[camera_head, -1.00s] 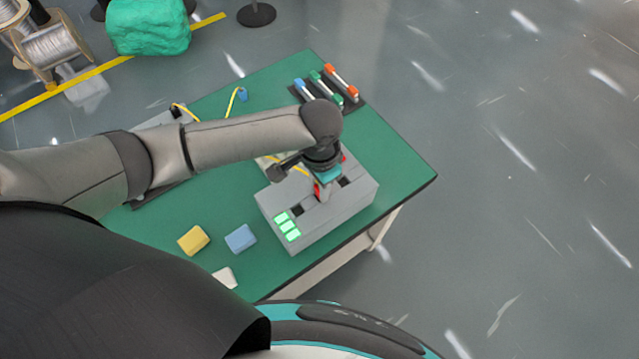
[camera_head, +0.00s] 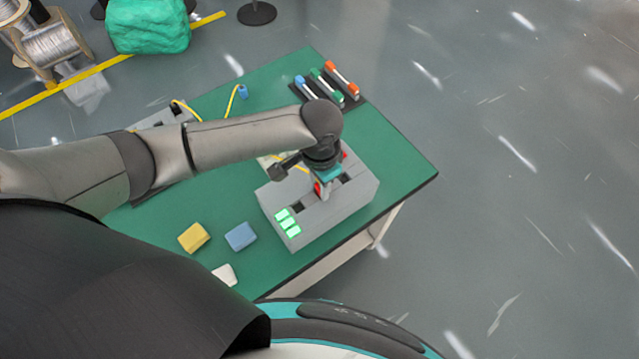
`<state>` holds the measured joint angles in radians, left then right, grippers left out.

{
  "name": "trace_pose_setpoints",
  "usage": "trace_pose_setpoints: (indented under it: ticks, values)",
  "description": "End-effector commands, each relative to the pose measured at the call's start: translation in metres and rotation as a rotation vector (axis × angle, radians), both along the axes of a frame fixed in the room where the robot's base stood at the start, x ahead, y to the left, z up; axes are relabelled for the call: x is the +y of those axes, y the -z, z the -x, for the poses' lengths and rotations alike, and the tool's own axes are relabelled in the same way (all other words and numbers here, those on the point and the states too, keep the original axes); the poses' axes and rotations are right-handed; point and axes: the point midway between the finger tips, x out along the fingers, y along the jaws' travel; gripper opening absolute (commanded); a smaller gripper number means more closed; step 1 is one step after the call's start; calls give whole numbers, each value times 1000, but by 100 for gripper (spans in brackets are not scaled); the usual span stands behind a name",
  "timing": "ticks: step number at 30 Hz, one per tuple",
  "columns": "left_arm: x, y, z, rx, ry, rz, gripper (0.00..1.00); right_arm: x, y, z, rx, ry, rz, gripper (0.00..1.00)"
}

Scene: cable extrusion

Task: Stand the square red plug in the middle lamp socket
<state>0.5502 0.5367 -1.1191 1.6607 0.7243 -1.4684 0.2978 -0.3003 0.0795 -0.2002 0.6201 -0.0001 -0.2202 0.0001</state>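My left gripper (camera_head: 323,192) points down over the middle of the box top. The red plug (camera_head: 319,188) shows between its fingers, at or just above the middle socket. The gripper hides most of the plug and that socket, so I cannot tell how deep the plug sits. Another bit of red (camera_head: 344,156) shows behind the wrist. My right gripper is out of view.
A yellow block (camera_head: 194,238), a blue block (camera_head: 240,237) and a white block (camera_head: 225,274) lie left of the box. A dark rack (camera_head: 350,97) with coloured-ended rods stands at the back. A yellow cable (camera_head: 233,100) with a blue end lies behind my arm.

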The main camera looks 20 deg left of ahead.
Motion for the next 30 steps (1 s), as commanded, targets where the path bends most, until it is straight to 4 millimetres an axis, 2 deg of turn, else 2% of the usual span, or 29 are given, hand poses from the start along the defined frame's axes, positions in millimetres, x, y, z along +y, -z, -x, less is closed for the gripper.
trace_pose_setpoints:
  ticks: [1, 5, 9, 10, 14, 24, 30]
  values:
    - [0, 9, 6, 11, 1, -4, 34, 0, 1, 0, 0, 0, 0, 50]
    - [0, 9, 6, 11, 1, -4, 49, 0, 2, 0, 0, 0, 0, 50]
    - [0, 1, 6, 12, 1, -1, 64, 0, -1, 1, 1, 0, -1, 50]
    - [0, -3, 6, 12, 2, -1, 64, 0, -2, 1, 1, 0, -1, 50]
    - [-1, -29, 5, 5, 2, 2, 64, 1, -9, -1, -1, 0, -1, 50]
    - [0, -113, 4, -5, 2, 1, 64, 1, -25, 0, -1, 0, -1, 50]
    - [1, -144, 4, -5, 0, 0, 64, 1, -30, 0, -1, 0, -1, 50]
